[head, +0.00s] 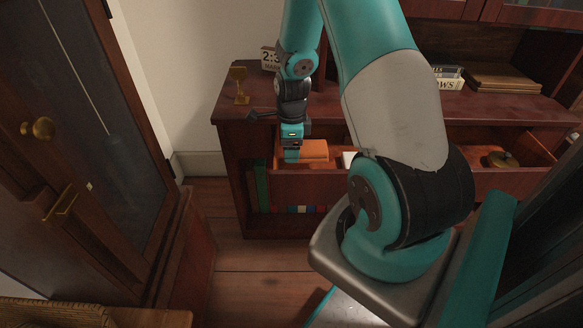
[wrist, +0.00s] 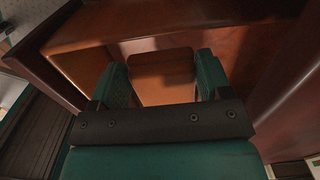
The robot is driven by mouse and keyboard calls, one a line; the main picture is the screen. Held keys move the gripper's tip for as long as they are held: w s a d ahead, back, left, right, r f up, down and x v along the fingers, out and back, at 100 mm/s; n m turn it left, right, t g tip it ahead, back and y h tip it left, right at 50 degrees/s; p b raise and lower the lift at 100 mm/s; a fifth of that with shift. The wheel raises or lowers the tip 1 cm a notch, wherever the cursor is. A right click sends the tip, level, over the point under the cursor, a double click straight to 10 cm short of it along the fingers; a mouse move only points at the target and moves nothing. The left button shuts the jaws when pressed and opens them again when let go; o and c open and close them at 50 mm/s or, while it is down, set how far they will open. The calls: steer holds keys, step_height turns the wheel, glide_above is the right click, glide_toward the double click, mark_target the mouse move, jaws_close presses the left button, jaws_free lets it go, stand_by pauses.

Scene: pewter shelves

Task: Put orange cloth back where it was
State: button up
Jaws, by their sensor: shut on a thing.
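The orange cloth (head: 314,150) is a folded orange block at the left end of an open drawer (head: 330,183) in the head view. My gripper (head: 291,157) points down into that drawer at the cloth's left side. In the wrist view, my gripper's two green fingers (wrist: 162,78) stand apart with the orange cloth (wrist: 165,90) between them. My gripper is shut on the cloth. The cloth's underside is hidden, so I cannot tell whether it touches the drawer floor.
A white item (head: 348,159) lies right of the cloth. A brass object (head: 500,159) sits in the drawer's right part. A tall dark cabinet (head: 80,130) stands at left, with floor between.

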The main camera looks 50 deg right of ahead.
step_height(320, 180, down, 6)
steer(key=shift+f+b, duration=0.15)
steer(key=shift+b, duration=0.5)
steer(key=o, duration=1.3)
steer(key=shift+o, duration=0.2)
